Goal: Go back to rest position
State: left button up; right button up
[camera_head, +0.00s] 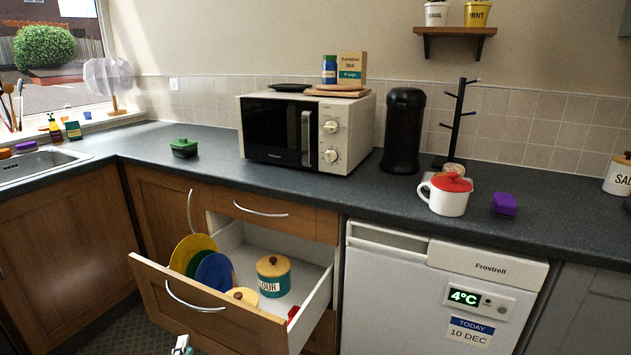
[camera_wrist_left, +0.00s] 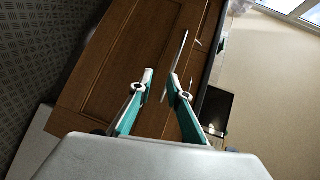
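My left gripper (camera_head: 181,346) shows only as a small tip at the bottom edge of the head view, in front of the open drawer. In the left wrist view its two teal-and-grey fingers (camera_wrist_left: 161,76) stand apart with nothing between them. Beyond them are brown cabinet doors (camera_wrist_left: 120,65), seen tilted. The drawer (camera_head: 205,308) is pulled out and holds several coloured plates (camera_head: 213,272), a teal flour jar (camera_head: 273,280) and a yellow-lidded container (camera_head: 243,295). My right gripper is in neither view.
The dark worktop (camera_head: 330,195) carries a microwave (camera_head: 272,132), a black cylinder (camera_head: 403,130), a red-lidded white mug (camera_head: 448,198), a purple box (camera_head: 505,205) and a green container (camera_head: 184,148). A white Frostrell appliance (camera_head: 390,305) stands right of the drawer. The drawer juts into the floor space.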

pick_arm(q)
jog(key=s+d+f+n+g+h+p, duration=0.1)
jog(key=s+d+f+n+h+p, duration=0.1)
jog(key=s, duration=0.7)
jog(key=s+d+f+n+g+h+p, duration=0.1)
jog(key=s+d+f+n+h+p, duration=0.1)
jog(key=s+d, duration=0.5)
jog(key=s+d+f+n+g+h+p, duration=0.2)
jog(key=s+d+n+h+p, duration=0.1)
jog(key=s, duration=0.9)
jog(key=shift+s+d+f+n+p, duration=0.25)
jog(key=shift+d+n, duration=0.55)
jog(key=shift+n, duration=0.4)
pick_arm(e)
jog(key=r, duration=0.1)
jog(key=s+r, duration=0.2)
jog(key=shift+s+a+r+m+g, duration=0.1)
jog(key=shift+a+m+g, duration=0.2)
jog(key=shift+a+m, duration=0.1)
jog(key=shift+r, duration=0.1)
